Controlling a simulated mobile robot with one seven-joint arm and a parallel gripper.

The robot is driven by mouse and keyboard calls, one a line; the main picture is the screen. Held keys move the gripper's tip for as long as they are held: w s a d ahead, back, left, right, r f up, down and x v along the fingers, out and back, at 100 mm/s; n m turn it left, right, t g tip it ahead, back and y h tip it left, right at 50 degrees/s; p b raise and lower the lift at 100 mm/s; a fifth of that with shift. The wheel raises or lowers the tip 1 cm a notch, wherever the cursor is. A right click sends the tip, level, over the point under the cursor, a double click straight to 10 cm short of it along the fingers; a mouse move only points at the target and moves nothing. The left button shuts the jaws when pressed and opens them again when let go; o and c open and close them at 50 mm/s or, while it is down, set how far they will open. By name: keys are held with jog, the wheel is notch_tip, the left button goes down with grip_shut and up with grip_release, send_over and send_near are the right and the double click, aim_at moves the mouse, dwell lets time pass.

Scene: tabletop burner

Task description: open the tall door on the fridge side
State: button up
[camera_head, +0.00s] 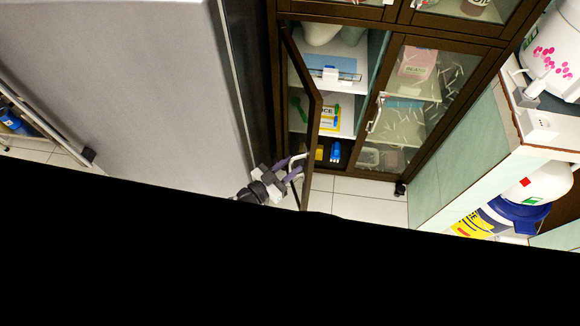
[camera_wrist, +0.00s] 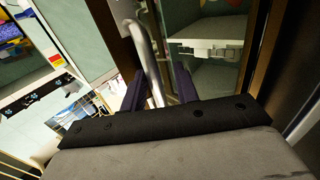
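The tall door (camera_head: 311,110) beside the fridge (camera_head: 150,85) stands swung out from the brown cabinet, seen nearly edge-on in the head view, with shelves showing behind it. Its pale curved handle (camera_head: 299,157) is on the door's near face, low in the picture. My gripper (camera_head: 291,168) is at this handle. In the wrist view the metal handle (camera_wrist: 151,55) runs between the two dark fingers of my gripper (camera_wrist: 163,86). The fingers are apart, with the handle nearer the left one and a gap towards the right one. Firm contact is not visible.
The neighbouring glass door (camera_head: 425,105) is shut, with its own handle (camera_head: 376,112). Boxes and other goods sit on the open shelves (camera_head: 340,85). A counter (camera_head: 550,140) stands at the right. Tiled floor (camera_head: 360,200) is free before the cabinet. A black area covers the lower head view.

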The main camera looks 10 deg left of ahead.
notch_tip(320, 180, up, 20)
jog(key=shift+p, duration=0.4)
jog(key=shift+c, duration=0.2)
